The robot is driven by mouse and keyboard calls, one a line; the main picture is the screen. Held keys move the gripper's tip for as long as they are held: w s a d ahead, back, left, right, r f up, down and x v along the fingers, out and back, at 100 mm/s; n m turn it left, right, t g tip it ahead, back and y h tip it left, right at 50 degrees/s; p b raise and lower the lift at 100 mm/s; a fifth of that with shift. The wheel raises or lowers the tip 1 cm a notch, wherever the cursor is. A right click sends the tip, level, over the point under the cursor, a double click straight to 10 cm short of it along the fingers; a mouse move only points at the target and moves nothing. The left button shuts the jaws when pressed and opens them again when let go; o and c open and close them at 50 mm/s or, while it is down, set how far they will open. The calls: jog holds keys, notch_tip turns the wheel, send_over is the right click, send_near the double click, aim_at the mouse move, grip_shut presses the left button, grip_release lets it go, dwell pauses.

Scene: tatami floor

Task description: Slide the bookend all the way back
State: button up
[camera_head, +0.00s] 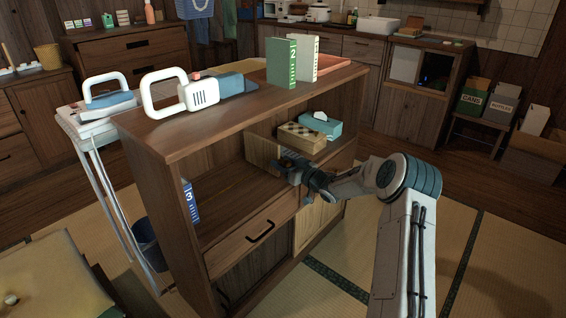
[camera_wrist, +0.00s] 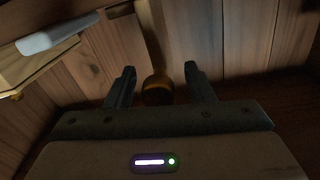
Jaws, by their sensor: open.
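A light wooden upright panel (camera_head: 262,154), which looks like the bookend, stands inside the open shelf compartment of the cabinet. My gripper (camera_head: 290,168) reaches into the compartment at the panel's front right side and partly hides it. In the wrist view my gripper (camera_wrist: 160,70) is open, its two fingers apart. A dark round knob with a yellowish upper edge (camera_wrist: 157,88) shows between the fingers, in line with a thin upright board edge (camera_wrist: 152,35). I cannot tell whether the fingers touch the knob.
A checkered box (camera_head: 302,138) and a teal tissue box (camera_head: 320,124) lie right of the panel. A blue book marked 3 (camera_head: 190,202) stands at the compartment's left end. Green (camera_head: 282,63) and white (camera_head: 303,58) books stand on the cabinet top. The shelf floor between is clear.

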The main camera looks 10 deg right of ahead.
jog(key=p+v, duration=0.3)
jog(key=v, duration=1)
jog(key=s+r+m+g+h+p, duration=0.1)
jog(key=s+r+h+p, duration=0.3)
jog(key=r, duration=0.4)
jog(key=s+r+m+g+h+p, duration=0.1)
jog(key=s+r+g+h+p, duration=0.15)
jog(key=r+p, duration=0.45)
jog(key=s+r+m+g+h+p, duration=0.1)
jog(key=s+r+h+p, duration=0.15)
jog(key=r+h, duration=0.45)
jog(key=s+a+r+m+g+p, duration=0.1)
jog(key=s+r+p, duration=0.3)
jog(key=s, duration=0.6)
jog(key=s+a+r+m+g+y+p, duration=0.1)
jog(key=s+a+r+g+p, duration=0.2)
jog(key=s+r+p, duration=0.2)
jog(key=s+a+r+m+g+y+p, duration=0.1)
jog(key=s+a+r+g+p, duration=0.1)
jog(key=s+r, duration=0.7)
jog(key=s+g+p, duration=0.1)
jog(key=s+p, duration=0.1)
jog(key=s, duration=0.5)
jog(key=shift+a+p, duration=0.3)
jog(key=shift+p, duration=0.05)
